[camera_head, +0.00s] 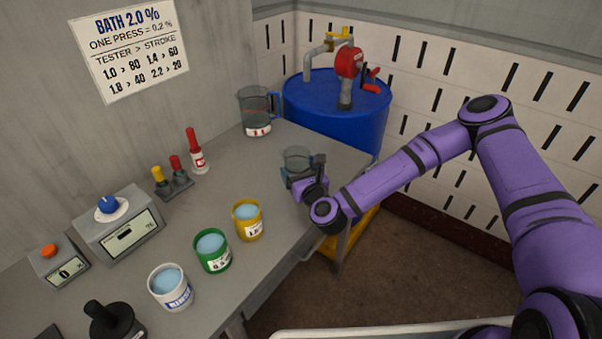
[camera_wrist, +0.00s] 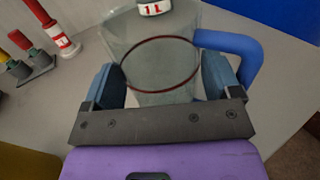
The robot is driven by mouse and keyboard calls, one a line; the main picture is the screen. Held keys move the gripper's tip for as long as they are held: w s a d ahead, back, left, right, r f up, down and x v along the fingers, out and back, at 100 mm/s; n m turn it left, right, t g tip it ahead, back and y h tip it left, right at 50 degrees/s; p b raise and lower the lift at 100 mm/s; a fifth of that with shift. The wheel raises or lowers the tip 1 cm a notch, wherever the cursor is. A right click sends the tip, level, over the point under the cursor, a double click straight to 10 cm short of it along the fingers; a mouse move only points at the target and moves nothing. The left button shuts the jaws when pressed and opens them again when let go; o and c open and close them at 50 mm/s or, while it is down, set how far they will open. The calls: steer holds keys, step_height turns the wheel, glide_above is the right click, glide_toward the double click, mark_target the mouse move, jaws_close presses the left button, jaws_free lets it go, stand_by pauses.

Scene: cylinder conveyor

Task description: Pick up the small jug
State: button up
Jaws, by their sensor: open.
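The small jug (camera_head: 297,155) is a clear vessel standing near the right end of the grey bench. In the wrist view the clear jug (camera_wrist: 160,75) has a red ring line and a thick blue handle (camera_wrist: 232,48) on its right side. My gripper (camera_head: 303,172) is at the jug, with one finger on each side of it. In the wrist view my open gripper (camera_wrist: 165,85) shows the jug's wall between its two blue pads. I cannot tell whether the pads touch it. The jug's lower part is partly hidden by my gripper.
A larger jug (camera_head: 257,112) with a blue handle stands behind, towards the wall. A blue drum (camera_head: 335,110) with a red pump is beyond the bench end. Yellow (camera_head: 248,222), green (camera_head: 213,252) and white (camera_head: 171,288) cups line the front edge.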

steer(key=shift+w+a, duration=0.2)
steer(key=shift+w, duration=0.4)
steer(key=c, duration=0.6)
steer(key=shift+o, duration=0.2)
steer(key=shift+r, duration=0.1)
